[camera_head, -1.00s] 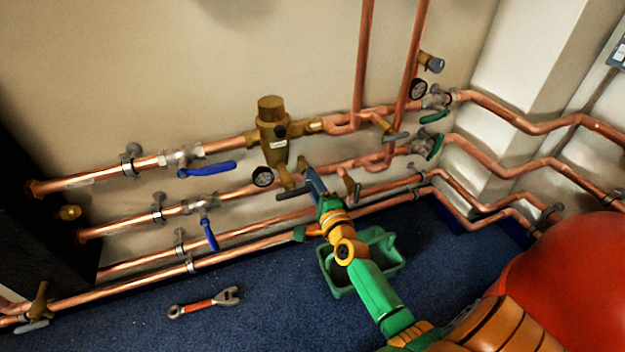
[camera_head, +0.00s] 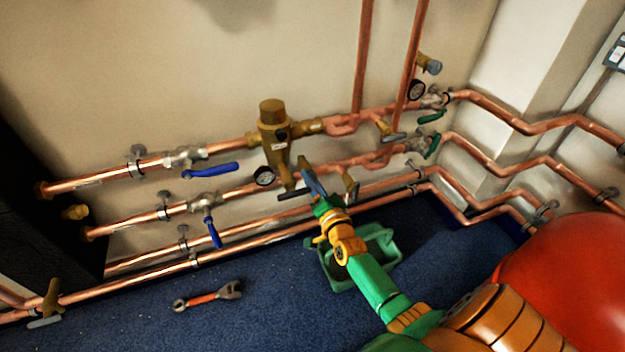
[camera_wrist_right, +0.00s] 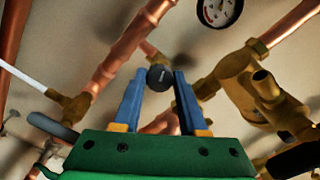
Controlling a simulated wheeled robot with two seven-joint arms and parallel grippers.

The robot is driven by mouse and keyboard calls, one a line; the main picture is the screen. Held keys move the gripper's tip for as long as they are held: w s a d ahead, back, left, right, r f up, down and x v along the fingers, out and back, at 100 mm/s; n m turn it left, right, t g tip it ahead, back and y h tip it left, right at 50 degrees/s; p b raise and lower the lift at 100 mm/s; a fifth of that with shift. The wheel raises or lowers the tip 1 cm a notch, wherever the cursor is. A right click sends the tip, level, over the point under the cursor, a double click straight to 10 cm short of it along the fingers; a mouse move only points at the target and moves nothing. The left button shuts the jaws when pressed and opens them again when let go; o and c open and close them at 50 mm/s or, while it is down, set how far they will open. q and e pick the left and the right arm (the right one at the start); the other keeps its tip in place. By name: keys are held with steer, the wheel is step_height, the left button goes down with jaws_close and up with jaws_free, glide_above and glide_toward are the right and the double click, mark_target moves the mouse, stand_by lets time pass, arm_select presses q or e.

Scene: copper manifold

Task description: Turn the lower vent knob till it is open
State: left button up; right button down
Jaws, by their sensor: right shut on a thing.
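The lower vent knob (camera_wrist_right: 159,77) is a small, dark round knob. In the right wrist view it sits between the tips of my two blue fingers. My right gripper (camera_wrist_right: 159,86) is shut on it; the gap between knob and right finger is hard to judge there. In the head view my right gripper (camera_head: 309,180) reaches the second copper pipe, just right of the brass valve body (camera_head: 274,140). The gripper hides the knob in that view. My left gripper is in neither view.
Blue lever handles (camera_head: 211,172) are on the left pipes and green handles (camera_head: 432,117) on the right. A round gauge (camera_head: 264,176) is close left of my gripper. A green bin (camera_head: 388,262) stands under my forearm. A wrench (camera_head: 208,297) lies on the blue carpet. A red tank (camera_head: 570,275) is at right.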

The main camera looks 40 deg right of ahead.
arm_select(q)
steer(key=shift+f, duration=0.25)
arm_select(e)
steer(key=shift+n, duration=0.5)
steer(key=shift+c, duration=2.2)
jaws_free()
steer(key=shift+s, duration=0.1)
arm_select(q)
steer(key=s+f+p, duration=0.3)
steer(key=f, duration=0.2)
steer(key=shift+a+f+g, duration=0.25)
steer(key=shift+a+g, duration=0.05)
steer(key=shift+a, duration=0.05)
arm_select(e)
steer(key=v, duration=0.7)
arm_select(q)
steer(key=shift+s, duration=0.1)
